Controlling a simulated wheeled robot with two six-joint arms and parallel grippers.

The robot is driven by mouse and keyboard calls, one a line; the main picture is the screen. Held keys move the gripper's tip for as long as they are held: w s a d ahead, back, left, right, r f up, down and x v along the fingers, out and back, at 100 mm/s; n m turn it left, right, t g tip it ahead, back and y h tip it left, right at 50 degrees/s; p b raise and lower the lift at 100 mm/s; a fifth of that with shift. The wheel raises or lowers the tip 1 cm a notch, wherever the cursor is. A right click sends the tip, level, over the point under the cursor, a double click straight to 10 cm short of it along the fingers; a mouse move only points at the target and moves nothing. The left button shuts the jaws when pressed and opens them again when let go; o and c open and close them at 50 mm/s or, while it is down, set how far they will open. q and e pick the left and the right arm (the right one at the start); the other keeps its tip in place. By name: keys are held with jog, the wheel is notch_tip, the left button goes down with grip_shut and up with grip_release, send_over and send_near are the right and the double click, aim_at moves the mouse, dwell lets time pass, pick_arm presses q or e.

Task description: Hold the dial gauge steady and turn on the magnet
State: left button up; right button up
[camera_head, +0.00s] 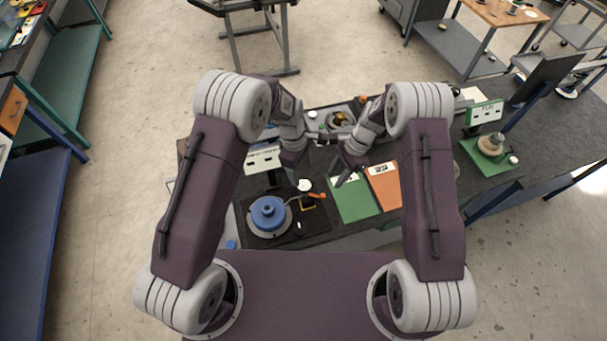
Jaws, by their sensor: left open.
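My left gripper (318,137) is in the middle of the bench, open, its fingers small and partly hidden by the wrists. My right gripper (346,178) is low over the upper edge of the green panel; its fingers are too small to tell open from shut. A small white round piece (305,185), perhaps the dial gauge, stands near an orange-tipped part (318,195), left of and below both grippers. It appears apart from them. No magnet switch can be made out.
A blue round fixture (268,213) on a dark plate stands at the front left. Green (352,203) and orange (384,186) panels lie at front centre. A tray with a round brass-coloured part (340,118) is behind the grippers. A green stand (490,158) is at right.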

aim_at(305, 186)
pick_arm(q)
jog(key=shift+s+d+f, duration=0.2)
jog(key=shift+s+f, duration=0.45)
jog(key=shift+s+d+f, duration=0.1)
jog(key=shift+s, duration=0.2)
jog(key=f, duration=0.6)
jog(key=d+f, duration=0.1)
jog(key=f, duration=0.2)
jog(key=shift+s, duration=0.2)
grip_shut()
pick_arm(e)
jog(key=shift+s+r, duration=0.1)
jog(key=c, duration=0.3)
jog(key=shift+s+m, duration=0.3)
jog(key=shift+m, duration=0.4)
grip_shut()
jog(key=s+d+m+t+y, duration=0.1)
jog(key=s+d+m+t, duration=0.1)
jog(key=m, duration=1.5)
jog(key=s+d+m+t+y, duration=0.2)
jog(key=s+d+m, duration=0.2)
jog(key=m, duration=1.3)
jog(key=s, duration=0.3)
jog(key=shift+d+f, duration=0.35)
